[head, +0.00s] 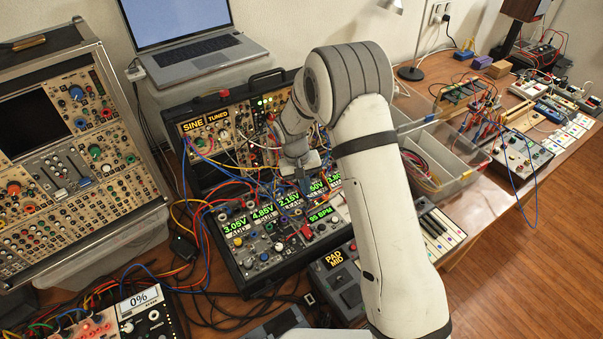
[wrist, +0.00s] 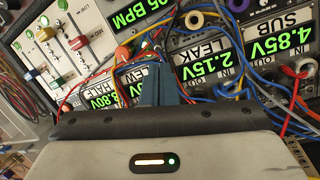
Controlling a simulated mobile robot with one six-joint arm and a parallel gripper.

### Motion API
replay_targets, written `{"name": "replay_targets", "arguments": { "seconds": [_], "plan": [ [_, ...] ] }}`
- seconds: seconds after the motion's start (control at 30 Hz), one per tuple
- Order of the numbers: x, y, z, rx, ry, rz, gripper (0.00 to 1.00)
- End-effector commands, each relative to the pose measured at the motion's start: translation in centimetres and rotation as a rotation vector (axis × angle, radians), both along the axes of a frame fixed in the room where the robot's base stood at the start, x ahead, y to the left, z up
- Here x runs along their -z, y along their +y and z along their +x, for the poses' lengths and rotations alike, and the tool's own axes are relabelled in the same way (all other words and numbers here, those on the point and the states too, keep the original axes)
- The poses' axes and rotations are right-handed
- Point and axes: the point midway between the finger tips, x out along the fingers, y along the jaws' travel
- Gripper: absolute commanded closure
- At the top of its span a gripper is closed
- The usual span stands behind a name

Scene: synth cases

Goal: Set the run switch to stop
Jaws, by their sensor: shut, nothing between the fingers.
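The synth case (head: 290,265) stands open on the table in the head view, with green-lit modules and patch cables. A display reading 95 BPM (head: 321,214) sits near its front right; it also shows, turned, at the top of the wrist view (wrist: 128,14). I cannot make out which control is the run switch, or its position. My gripper (head: 304,184) is over the rear part of the module row in the head view.
Red, blue and yellow cables (wrist: 255,60) crowd around the fingers. A laptop (head: 200,50) stands behind the case. A clear bin of cables (head: 440,150) is to the right, a large wooden synth case (head: 75,150) to the left. My arm hides part of the case's right side.

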Motion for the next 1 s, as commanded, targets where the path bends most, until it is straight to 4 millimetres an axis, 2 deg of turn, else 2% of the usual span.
{"name": "replay_targets", "arguments": {
  "seconds": [0.13, 0.3, 0.67, 1.0],
  "plan": [
    [1.9, -0.4, -0.2, -0.001, 0.002, 0.000, 1.00],
    [3.0, -0.6, -0.2, 0.000, 0.000, 0.001, 1.00],
    [3.1, -0.6, -0.2, 0.000, -0.002, 0.001, 1.00],
    [3.1, -1.6, -0.1, 0.016, -0.043, 0.029, 1.00]
  ]
}}
